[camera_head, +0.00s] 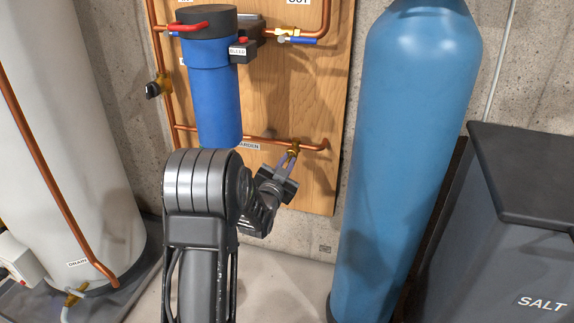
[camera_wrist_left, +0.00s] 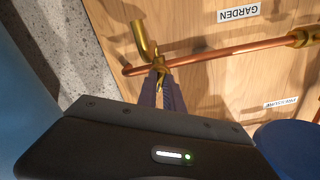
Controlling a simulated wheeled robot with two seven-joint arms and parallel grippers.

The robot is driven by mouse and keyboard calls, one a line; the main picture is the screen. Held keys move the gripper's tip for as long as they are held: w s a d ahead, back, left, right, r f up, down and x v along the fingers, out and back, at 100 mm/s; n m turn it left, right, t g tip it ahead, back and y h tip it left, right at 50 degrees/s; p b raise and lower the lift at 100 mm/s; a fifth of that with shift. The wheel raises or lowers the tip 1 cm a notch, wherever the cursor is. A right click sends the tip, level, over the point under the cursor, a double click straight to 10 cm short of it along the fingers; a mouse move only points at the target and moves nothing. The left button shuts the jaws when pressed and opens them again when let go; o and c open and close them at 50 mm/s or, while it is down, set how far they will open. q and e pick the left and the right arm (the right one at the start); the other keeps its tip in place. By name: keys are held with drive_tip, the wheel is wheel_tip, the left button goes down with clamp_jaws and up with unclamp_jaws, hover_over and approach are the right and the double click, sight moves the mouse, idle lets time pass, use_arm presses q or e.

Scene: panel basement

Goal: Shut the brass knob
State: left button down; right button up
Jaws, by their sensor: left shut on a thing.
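The brass knob (camera_wrist_left: 159,61) sits on a brass tap at the end of the copper pipe by the GARDEN label, with the tap's spout (camera_wrist_left: 140,38) beside it. In the head view the brass fitting (camera_head: 293,149) shows low on the wooden panel, partly covered by my gripper. My left gripper (camera_head: 286,163) reaches it from below. In the left wrist view its two fingers (camera_wrist_left: 160,78) are shut on the knob at their tips. The fingers hide part of the knob. My right gripper is in neither view.
A blue filter housing (camera_head: 216,100) with a red handle hangs above my left wrist. A tall blue tank (camera_head: 410,130) stands close on the right, beside a dark SALT bin (camera_head: 515,230). A white cylinder (camera_head: 70,130) stands at left.

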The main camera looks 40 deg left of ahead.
use_arm(q)
drive_tip(key=m, duration=0.2)
drive_tip(key=shift+m+b, duration=0.35)
drive_tip(key=shift+m, duration=0.05)
drive_tip(key=m, duration=0.3)
drive_tip(key=shift+m, duration=0.3)
drive_tip(key=m, duration=0.3)
drive_tip(key=shift+b, duration=0.35)
drive_tip(key=shift+m, duration=1.7)
drive_tip(key=c, duration=1.5)
unclamp_jaws()
drive_tip(key=shift+r, duration=0.1)
